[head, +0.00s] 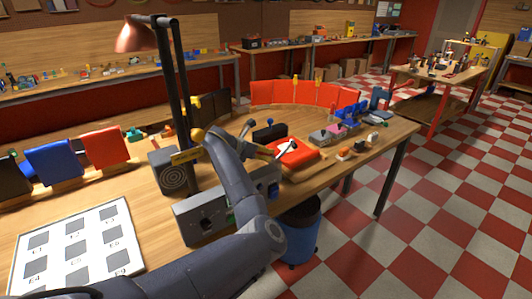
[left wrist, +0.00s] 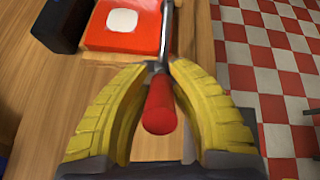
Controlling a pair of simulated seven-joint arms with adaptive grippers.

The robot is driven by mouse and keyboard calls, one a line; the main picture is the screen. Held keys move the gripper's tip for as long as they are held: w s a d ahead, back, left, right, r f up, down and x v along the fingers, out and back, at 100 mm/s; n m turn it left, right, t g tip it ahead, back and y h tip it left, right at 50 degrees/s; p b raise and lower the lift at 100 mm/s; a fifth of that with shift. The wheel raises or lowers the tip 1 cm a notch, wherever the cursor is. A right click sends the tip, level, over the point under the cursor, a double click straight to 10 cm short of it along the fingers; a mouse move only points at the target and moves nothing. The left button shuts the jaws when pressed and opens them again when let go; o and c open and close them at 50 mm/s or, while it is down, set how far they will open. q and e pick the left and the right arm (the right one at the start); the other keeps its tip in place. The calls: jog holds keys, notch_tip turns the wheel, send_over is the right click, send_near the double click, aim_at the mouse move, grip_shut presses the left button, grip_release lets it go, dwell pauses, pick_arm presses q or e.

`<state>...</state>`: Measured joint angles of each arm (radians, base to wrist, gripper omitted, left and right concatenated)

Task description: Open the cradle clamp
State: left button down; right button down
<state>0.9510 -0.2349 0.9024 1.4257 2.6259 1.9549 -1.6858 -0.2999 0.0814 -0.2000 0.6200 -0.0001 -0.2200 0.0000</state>
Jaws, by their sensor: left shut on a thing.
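The red cradle block (head: 297,152) with a white pad on top sits on the wooden bench. It also shows at the top of the left wrist view (left wrist: 122,27). A metal lever rod (left wrist: 165,38) runs along its right side in that view and ends in a red handle grip (left wrist: 160,108). My left gripper (left wrist: 160,90) has its yellow fingers on both sides of this handle and is shut on it. In the head view my own left arm largely hides the gripper and handle. My right gripper is not in view.
A black box (left wrist: 60,25) stands beside the cradle. A grey control box (head: 205,217) and a lamp post (head: 175,100) stand to the left. Checkered floor lies beyond the bench edge.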

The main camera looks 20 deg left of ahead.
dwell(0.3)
pick_arm(q)
jog(key=c, duration=1.2)
grip_release()
jog(key=shift+c, duration=0.2)
jog(key=v, duration=0.5)
jog(key=shift+s+a+r, duration=0.15)
jog(key=shift+s+a, duration=0.05)
jog(key=shift+v, duration=0.9)
jog(key=shift+o, duration=0.4)
jog(key=shift+d, duration=0.1)
